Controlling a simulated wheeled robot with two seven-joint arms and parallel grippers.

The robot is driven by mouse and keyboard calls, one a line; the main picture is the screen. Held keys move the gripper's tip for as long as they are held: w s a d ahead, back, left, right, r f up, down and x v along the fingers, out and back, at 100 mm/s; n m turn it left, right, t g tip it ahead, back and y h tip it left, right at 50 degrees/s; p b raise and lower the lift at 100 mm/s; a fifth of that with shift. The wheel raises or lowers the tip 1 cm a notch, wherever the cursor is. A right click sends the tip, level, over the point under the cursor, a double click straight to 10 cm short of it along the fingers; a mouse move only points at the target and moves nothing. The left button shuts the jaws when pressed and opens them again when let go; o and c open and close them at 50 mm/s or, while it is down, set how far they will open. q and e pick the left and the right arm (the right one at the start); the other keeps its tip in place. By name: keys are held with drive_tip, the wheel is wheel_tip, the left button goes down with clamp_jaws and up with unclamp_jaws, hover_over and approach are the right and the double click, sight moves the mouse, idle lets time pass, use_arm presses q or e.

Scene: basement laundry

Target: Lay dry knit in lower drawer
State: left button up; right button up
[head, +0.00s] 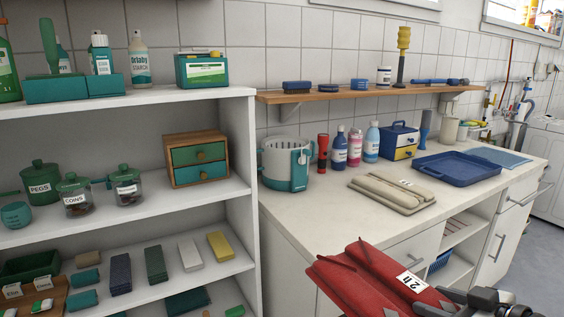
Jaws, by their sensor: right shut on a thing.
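A red folded knit (372,280) with a white tag that seems to read "2 h" is at the bottom right, in front of the counter. My right gripper (452,297) is shut on its right end and holds it up, tilted. A beige folded knit (392,190) with a small label lies flat on the white counter. The counter front has a shut drawer (408,248) at left, partly hidden by the red knit, and another drawer (522,192) at right. A small wooden chest (196,159) on the shelf has two shut drawers, the lower one (199,175) teal. My left gripper is not in view.
A blue tray (456,168) lies behind the beige knit. A teal-and-white tub (285,166), bottles and a red torch (322,152) stand along the counter's back. Open cubbies (462,235) show in the counter front. The counter's front left is clear (303,208).

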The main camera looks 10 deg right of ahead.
sight(387, 312)
drive_tip(key=a, duration=0.3)
drive_tip(key=a+r, duration=0.1)
drive_tip(key=a, duration=0.5)
drive_tip(key=shift+s+a+r, duration=0.15)
drive_tip(key=shift+s+a, duration=0.05)
drive_tip(key=shift+s, duration=0.05)
drive_tip(key=shift+a+f, duration=0.15)
drive_tip(key=shift+f, duration=0.05)
drive_tip(key=shift+s+a+f+m+t+h, duration=0.1)
drive_tip(key=shift+a+f+m+t+h, duration=0.1)
drive_tip(key=shift+a+m+h, duration=0.3)
drive_tip(key=shift+s+a+f+m+t+h, duration=0.15)
drive_tip(key=shift+a+m+h, duration=0.15)
drive_tip(key=shift+a, duration=0.4)
drive_tip(key=shift+w+a+r+m+h, duration=0.1)
drive_tip(key=shift+a+m+h, duration=0.5)
drive_tip(key=shift+a, duration=0.75)
drive_tip(key=shift+w+a+m+h, duration=0.1)
drive_tip(key=shift+a+m+h, duration=0.45)
drive_tip(key=shift+a, duration=0.75)
